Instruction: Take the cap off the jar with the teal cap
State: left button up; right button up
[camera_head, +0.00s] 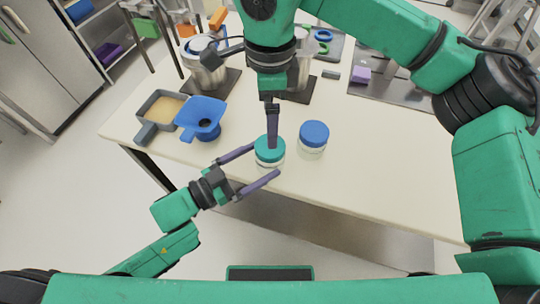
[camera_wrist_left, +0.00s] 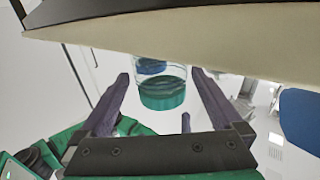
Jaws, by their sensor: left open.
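The jar with the teal cap (camera_head: 270,150) stands upright near the table's front edge, its clear glass body showing below the cap. My left gripper (camera_head: 264,160) reaches in from the front left with its fingers spread, one on each side of this jar. In the left wrist view the teal cap (camera_wrist_left: 162,94) shows upside down between the open fingers (camera_wrist_left: 160,90), with gaps on both sides. My right gripper (camera_head: 272,138) points down from above, its tips at the cap's top. Its fingers overlap edge-on, so their opening and any contact are hidden.
A jar with a blue cap (camera_head: 314,135) stands close on the right. A blue funnel (camera_head: 201,117) and a grey container (camera_head: 160,108) of tan contents are to the left. Metal pots (camera_head: 205,68) stand behind. The table's right part (camera_head: 385,165) is clear.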

aim_at(268, 156)
pick_arm(q)
jog(key=shift+x, duration=1.5)
grip_shut()
pick_arm(e)
notch_tip(268, 156, up, 4)
jog(key=m, duration=0.2)
jog(key=f, duration=1.1)
jog(key=shift+d+f, duration=0.25)
jog(key=shift+f, duration=0.15)
jog(key=c, duration=1.4)
jog(key=shift+o, duration=0.2)
jog(key=shift+r, duration=0.1)
jog(key=shift+r, duration=1.05)
jog(key=shift+r, duration=0.1)
